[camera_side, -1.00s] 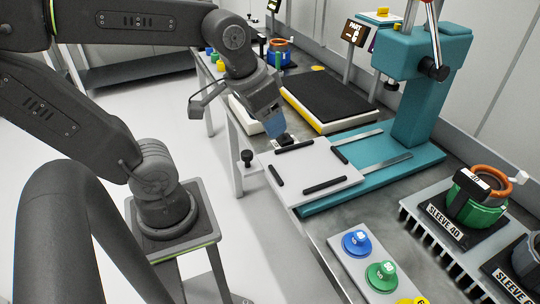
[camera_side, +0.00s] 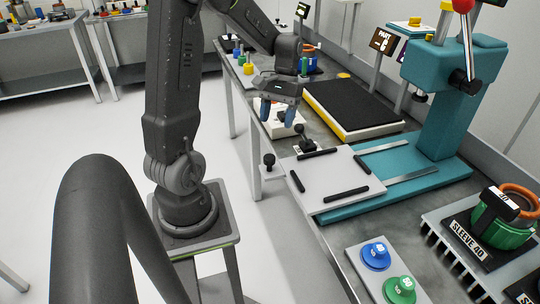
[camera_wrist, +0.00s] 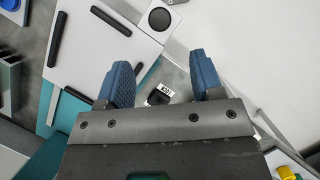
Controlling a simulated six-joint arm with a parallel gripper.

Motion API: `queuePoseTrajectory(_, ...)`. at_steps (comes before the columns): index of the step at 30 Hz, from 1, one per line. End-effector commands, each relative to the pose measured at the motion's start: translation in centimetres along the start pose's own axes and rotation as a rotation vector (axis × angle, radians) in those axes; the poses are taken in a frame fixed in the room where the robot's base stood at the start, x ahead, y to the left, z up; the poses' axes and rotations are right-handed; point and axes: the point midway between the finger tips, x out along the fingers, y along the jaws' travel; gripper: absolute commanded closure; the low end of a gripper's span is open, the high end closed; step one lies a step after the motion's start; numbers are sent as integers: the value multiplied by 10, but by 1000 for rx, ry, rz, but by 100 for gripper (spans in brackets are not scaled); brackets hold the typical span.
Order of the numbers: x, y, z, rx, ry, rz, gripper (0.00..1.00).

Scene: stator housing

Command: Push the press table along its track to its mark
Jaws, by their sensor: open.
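The press table (camera_side: 325,178) is a light grey plate with black bars on top. It sits over the near left part of the teal press base (camera_side: 435,172), with bare rails (camera_side: 385,148) to its right. A black knob (camera_side: 268,160) stands at its left side. My gripper (camera_side: 277,120) is open and empty, above and behind the table's far left corner, apart from it. In the wrist view, its blue fingers (camera_wrist: 160,63) are spread, with the table (camera_wrist: 95,60) to the left. A black lever (camera_side: 305,142) stands just behind the table. I cannot make out the mark.
The teal press column (camera_side: 440,100) with a red-balled handle rises at right. A black pad (camera_side: 350,108) and a white box (camera_side: 280,122) lie behind. Blue and green knobs (camera_side: 375,256) and a sleeve stand (camera_side: 490,235) are in front. Left of the bench is open floor.

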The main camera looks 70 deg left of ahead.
Motion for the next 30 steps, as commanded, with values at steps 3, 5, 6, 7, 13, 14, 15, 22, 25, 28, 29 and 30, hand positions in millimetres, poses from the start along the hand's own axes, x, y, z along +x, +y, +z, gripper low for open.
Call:
queuePoseTrajectory(3,27,0,1,1,-6,-1,40)
queuePoseTrajectory(5,39,0,1,1,-6,-1,40)
queuePoseTrajectory(6,48,0,1,2,-6,-1,40)
queuePoseTrajectory(7,54,0,1,2,-5,-1,40)
queuePoseTrajectory(13,88,0,0,2,-3,-1,40)
queuePoseTrajectory(14,92,0,0,2,-4,-1,40)
queuePoseTrajectory(15,96,0,0,2,-2,-1,40)
queuePoseTrajectory(22,109,0,0,2,1,-1,40)
queuePoseTrajectory(25,109,0,0,2,2,-1,40)
queuePoseTrajectory(28,109,0,0,2,2,-1,40)
queuePoseTrajectory(29,109,0,0,2,2,-1,40)
queuePoseTrajectory(30,109,0,0,2,2,-1,42)
